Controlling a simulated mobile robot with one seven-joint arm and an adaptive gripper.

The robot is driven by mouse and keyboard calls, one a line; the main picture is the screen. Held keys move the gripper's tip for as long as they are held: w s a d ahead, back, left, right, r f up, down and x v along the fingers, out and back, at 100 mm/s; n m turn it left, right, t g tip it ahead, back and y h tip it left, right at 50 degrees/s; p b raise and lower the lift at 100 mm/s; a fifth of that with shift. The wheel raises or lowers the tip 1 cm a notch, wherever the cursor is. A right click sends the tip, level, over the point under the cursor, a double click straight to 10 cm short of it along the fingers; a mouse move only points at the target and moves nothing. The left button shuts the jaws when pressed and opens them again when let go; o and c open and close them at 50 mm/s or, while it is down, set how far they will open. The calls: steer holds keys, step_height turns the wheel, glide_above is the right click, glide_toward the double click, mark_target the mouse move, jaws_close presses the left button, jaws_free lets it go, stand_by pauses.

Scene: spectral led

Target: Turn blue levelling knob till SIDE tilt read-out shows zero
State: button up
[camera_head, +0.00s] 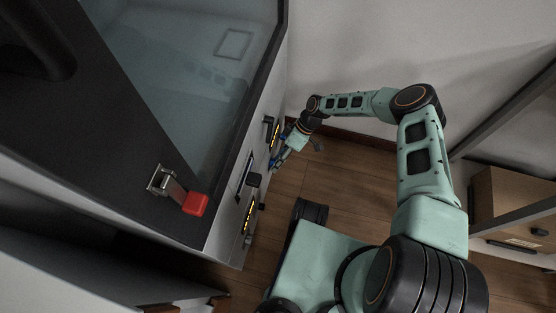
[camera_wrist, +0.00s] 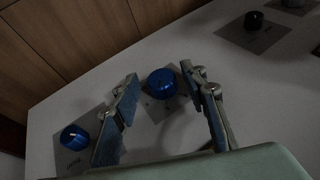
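A round blue knob (camera_wrist: 162,83) with a pale mark sits on a grey plate in the wrist view. My gripper (camera_wrist: 160,76) is open, with one finger on each side of this knob and small gaps showing. A second blue knob (camera_wrist: 74,137) stands to the left, outside the left finger. I cannot tell which knob belongs to SIDE tilt. In the head view my gripper (camera_head: 279,158) is at the cabinet's front panel and largely hides the knobs. A yellow-lit read-out (camera_head: 276,135) is just above it; its value is too small to read.
A second lit read-out (camera_head: 249,215) is lower on the panel, with a black part (camera_head: 253,180) between. A black knob (camera_wrist: 254,20) is at upper right in the wrist view. A red-handled latch (camera_head: 195,204) is on the cabinet top. A shelf with a box (camera_head: 510,205) stands right.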

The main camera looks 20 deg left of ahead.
steer(key=v, duration=1.2)
stand_by(0.7)
